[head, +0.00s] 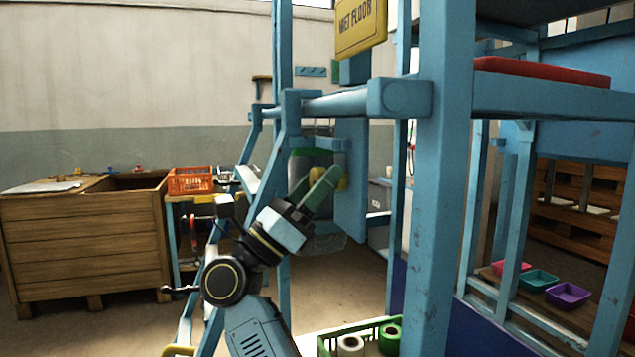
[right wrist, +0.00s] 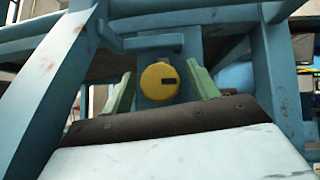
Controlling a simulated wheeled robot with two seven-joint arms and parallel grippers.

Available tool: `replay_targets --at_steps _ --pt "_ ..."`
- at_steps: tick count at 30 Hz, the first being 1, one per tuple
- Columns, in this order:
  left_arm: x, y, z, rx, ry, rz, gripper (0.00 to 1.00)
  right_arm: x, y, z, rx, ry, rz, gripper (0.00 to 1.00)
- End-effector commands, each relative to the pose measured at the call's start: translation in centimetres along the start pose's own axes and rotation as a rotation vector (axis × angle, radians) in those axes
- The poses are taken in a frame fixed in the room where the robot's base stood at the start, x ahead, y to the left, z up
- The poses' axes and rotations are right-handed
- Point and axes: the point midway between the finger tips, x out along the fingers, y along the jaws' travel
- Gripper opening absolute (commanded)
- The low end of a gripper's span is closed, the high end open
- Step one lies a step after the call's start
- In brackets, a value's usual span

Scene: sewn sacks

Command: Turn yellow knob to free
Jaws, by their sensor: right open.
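The yellow knob (right wrist: 160,83) shows in the right wrist view as a round disc with a small dark slot, mounted on a blue frame part. In the head view a bit of the yellow knob (head: 343,179) shows beside the blue panel, mostly behind my fingers. My right gripper (head: 325,182) has green fingers and is held up at the knob. In the right wrist view my right gripper (right wrist: 160,90) is open, with one finger on each side of the knob and a gap on both sides. My left gripper is not in view.
Blue frame posts (head: 445,180) and a horizontal bar (head: 335,103) stand close around my right arm. A yellow wet floor sign (head: 360,27) hangs above. A green crate with rolls (head: 322,346) is below. A wooden crate (head: 85,240) stands at the left.

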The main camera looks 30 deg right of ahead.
Motion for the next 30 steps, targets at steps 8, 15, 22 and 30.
replay_targets --at_steps 8,15,22,30 --pt "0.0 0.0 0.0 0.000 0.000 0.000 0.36 -1.9 0.1 0.0 -0.002 -0.001 0.003 0.59" --pt "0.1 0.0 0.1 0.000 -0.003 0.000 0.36 -7.3 0.1 0.0 -0.002 0.000 0.005 0.59" --pt "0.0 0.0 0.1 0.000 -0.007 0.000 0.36 -11.6 0.0 0.0 -0.001 0.000 0.003 0.59" --pt "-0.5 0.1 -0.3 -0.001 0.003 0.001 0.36 -13.4 0.0 0.0 0.001 0.000 0.000 0.59"
